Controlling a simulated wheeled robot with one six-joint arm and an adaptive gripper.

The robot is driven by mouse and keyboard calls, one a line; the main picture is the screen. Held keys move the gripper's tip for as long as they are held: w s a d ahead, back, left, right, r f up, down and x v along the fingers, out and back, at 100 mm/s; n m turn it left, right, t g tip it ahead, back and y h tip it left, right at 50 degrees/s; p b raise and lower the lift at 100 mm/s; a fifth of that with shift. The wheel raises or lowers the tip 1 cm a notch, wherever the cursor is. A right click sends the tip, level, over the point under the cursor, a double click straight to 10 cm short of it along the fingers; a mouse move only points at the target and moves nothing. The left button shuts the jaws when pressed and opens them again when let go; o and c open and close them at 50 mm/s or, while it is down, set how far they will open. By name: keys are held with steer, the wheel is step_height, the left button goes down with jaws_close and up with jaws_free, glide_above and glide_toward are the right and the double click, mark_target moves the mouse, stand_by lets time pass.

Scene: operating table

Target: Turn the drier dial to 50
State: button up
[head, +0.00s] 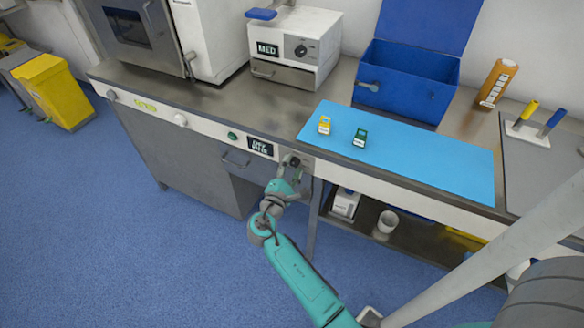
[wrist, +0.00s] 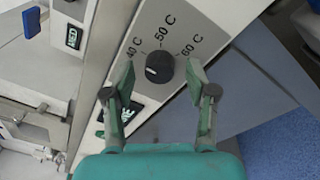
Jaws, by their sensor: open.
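The drier dial (wrist: 159,67) is a round black knob on the pale front panel in the wrist view. Marks 40 C, 50 C and 60 C are printed around it, with 50 C in the middle. A small white mark on the knob sits on its lower-left side, on the 40 C side and away from 50 C. My gripper (wrist: 160,80) is open, with one finger on each side of the dial; contact cannot be told. In the head view my gripper (head: 294,167) is at the counter's front panel and largely covers the dial.
A black label (head: 260,147) and a green button (head: 232,136) are left of my gripper on the panel. Above, a blue mat (head: 430,160) holds a yellow and a green small item. A MED machine (head: 292,48) and blue box (head: 405,85) stand behind.

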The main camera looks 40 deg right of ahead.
steer(key=shift+c, duration=0.3)
jaws_close()
steer(key=m, duration=0.5)
steer(key=shift+m, duration=0.4)
steer(key=m+h, duration=0.1)
steer(key=m, duration=0.5)
steer(key=shift+f, duration=0.1)
steer(key=shift+m, duration=0.3)
steer(key=shift+o, duration=0.3)
jaws_free()
